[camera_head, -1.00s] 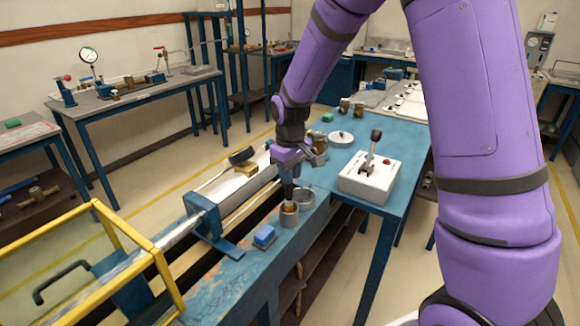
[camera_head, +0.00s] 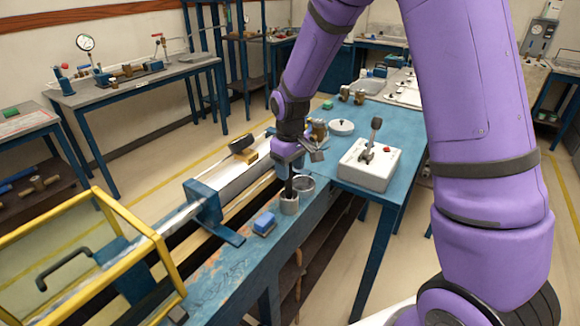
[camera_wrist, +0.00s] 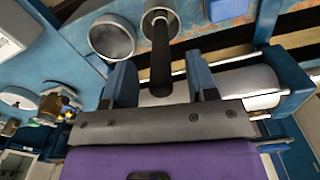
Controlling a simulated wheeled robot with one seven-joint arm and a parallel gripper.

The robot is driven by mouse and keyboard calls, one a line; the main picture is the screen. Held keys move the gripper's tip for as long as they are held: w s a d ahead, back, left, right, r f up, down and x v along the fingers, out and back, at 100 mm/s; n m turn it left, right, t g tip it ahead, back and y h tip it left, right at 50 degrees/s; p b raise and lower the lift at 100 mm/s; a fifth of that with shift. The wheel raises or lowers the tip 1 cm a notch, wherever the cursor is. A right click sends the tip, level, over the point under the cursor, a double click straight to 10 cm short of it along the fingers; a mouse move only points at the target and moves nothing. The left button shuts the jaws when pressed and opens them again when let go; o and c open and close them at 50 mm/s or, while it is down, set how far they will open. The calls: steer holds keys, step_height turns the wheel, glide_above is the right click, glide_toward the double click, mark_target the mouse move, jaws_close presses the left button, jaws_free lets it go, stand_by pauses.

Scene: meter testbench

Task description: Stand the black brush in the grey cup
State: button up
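The black brush (camera_head: 289,187) stands in the small grey cup (camera_head: 289,206) on the blue bench, its dark handle pointing up. In the wrist view the black handle (camera_wrist: 161,65) runs from inside the grey cup (camera_wrist: 161,6) to between my fingers. My gripper (camera_head: 298,160) is just above the cup. The wrist view shows my gripper (camera_wrist: 161,85) open, with a gap on each side of the handle. The brush's lower end is hidden inside the cup.
A wider empty grey cup (camera_head: 305,186) stands right beside the small cup. A blue block (camera_head: 264,223) lies to the left. A white control box with a lever (camera_head: 369,165) stands on the right. A rail fixture with a white bed (camera_head: 230,182) runs along the left.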

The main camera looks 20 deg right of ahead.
step_height(320, 180, up, 11)
steer(key=shift+f, duration=0.1)
stand_by(0.6)
stand_by(0.7)
steer(key=s+d+r+m+t, duration=0.3)
steer(key=s+d+r, duration=0.1)
steer(key=s+r, duration=0.95)
steer(key=s+d+r+m+t, duration=0.1)
steer(key=s+d+m+t, duration=0.1)
steer(key=s, duration=1.3)
steer(key=shift+s+d, duration=0.2)
steer(key=shift+d, duration=0.15)
steer(key=shift+r, duration=0.1)
steer(key=shift+c, duration=0.4)
